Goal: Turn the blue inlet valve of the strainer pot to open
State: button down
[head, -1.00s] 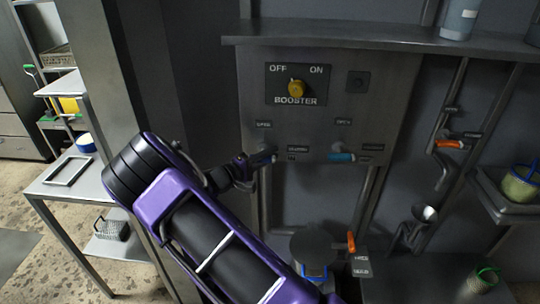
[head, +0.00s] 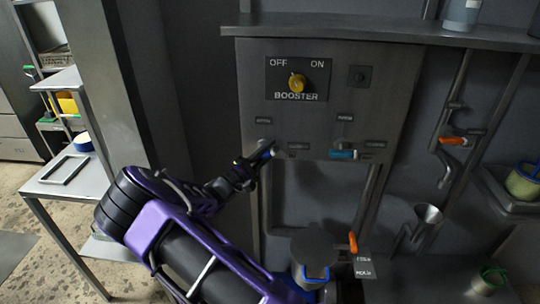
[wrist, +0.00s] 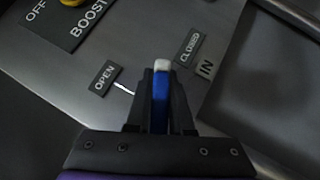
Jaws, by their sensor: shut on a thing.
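The blue inlet valve handle (wrist: 160,105), with a white tip, stands between my gripper's fingers in the wrist view. My gripper (wrist: 161,100) is shut on it. The handle points between the OPEN label (wrist: 104,78) at left and the CLOSED label (wrist: 189,50) at right; the IN label (wrist: 206,68) is beside CLOSED. In the head view my gripper (head: 255,165) is at the lower left of the steel panel, and the handle (head: 266,154) is partly hidden and tilted up to the right. The valve's pivot is hidden by my fingers.
A second blue handle (head: 343,155) lies level to the right on the same panel. The yellow BOOSTER knob (head: 296,83) is above. A lidded pot (head: 314,255) and an orange handle (head: 352,241) are below. Another orange handle (head: 453,141) is on pipework at right.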

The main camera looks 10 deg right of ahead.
jog(key=shift+w+a+r+n+t+y+p, duration=0.1)
jog(key=shift+a+r+n+t+y+p, duration=0.3)
jog(key=shift+n+t+y, duration=2.5)
jog(key=shift+w+a+n+t+y+p, duration=0.1)
jog(key=shift+a+n+t+y+p, duration=0.4)
jog(key=shift+n+t, duration=2.8)
jog(key=shift+w+a+r+n+t+y+p, duration=0.15)
jog(key=shift+n+t+y+p, duration=0.9)
jog(key=shift+n, duration=3.95)
jog(key=shift+n+t+y, duration=0.25)
jog(key=shift+n+y, duration=0.25)
jog(key=shift+y, duration=0.45)
jog(key=c, duration=0.8)
grip_release()
jog(key=shift+d, duration=0.1)
jog(key=b+v, duration=0.2)
jog(key=v, duration=1.5)
jog(key=shift+s, duration=0.15)
